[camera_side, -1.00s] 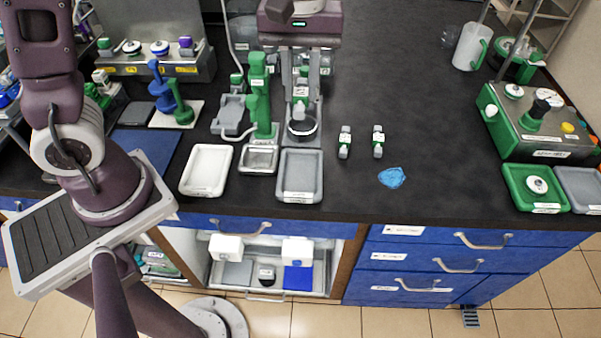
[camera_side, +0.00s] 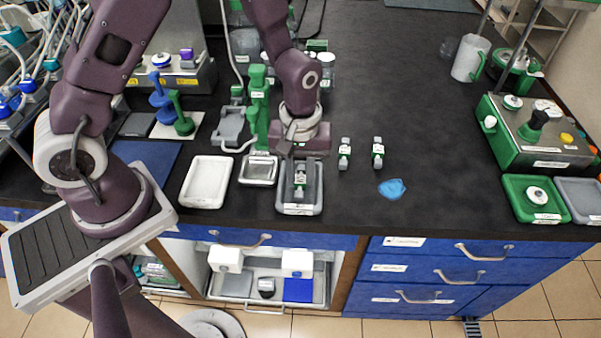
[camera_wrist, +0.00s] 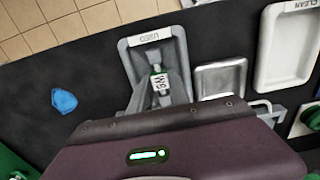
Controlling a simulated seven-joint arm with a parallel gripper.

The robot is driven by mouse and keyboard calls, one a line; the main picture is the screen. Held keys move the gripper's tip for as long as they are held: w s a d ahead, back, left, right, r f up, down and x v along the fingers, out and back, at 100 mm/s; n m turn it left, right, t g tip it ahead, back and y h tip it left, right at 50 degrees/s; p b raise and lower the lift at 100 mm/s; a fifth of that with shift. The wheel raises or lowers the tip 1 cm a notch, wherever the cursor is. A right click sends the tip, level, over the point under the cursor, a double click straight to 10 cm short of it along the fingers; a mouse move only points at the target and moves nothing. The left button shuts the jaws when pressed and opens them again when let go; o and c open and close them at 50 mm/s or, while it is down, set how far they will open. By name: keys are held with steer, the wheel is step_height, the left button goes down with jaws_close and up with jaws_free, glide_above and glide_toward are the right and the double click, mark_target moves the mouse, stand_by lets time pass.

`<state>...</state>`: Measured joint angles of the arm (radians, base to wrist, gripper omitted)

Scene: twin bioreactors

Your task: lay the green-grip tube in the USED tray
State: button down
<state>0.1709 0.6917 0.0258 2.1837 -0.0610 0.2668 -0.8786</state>
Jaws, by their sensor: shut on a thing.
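The green-grip tube (camera_side: 300,178) is small, with a white label, and sits within the outline of the grey USED tray (camera_side: 283,205). In the wrist view the tube (camera_wrist: 158,80) shows its label and green part inside the tray marked USED (camera_wrist: 128,58). My gripper (camera_side: 300,172) is above the tray and shut on the tube. Its jaws are partly hidden by my wrist. I cannot tell whether the tube touches the tray floor.
A small metal tray (camera_side: 259,171) and the white CLEAN tray (camera_side: 206,182) stand to the left. Two similar green-and-white tubes (camera_side: 344,153) (camera_side: 377,153) stand to the right, near a blue patch (camera_side: 392,188). A green stand (camera_side: 260,110) is close to my wrist.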

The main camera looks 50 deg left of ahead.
steer(key=shift+f, duration=0.1)
steer(key=c, duration=1.5)
jaws_free()
step_height(320, 180, up, 12)
step_height(320, 180, up, 9)
steer(key=m+t, duration=0.2)
steer(key=m, duration=0.1)
glide_above(300, 179)
steer(key=s+a, duration=0.2)
steer(key=s, duration=0.3)
steer(key=s+a+r+m+t, duration=0.1)
steer(key=s+r+m, duration=0.1)
steer(key=s, duration=0.4)
steer(key=s+a+r+m+t, duration=0.1)
steer(key=s+r+m+t, duration=0.1)
steer(key=s, duration=0.4)
steer(key=shift+a+r+m+t, duration=0.35)
steer(key=shift+r+m, duration=0.3)
steer(key=shift+m, duration=0.35)
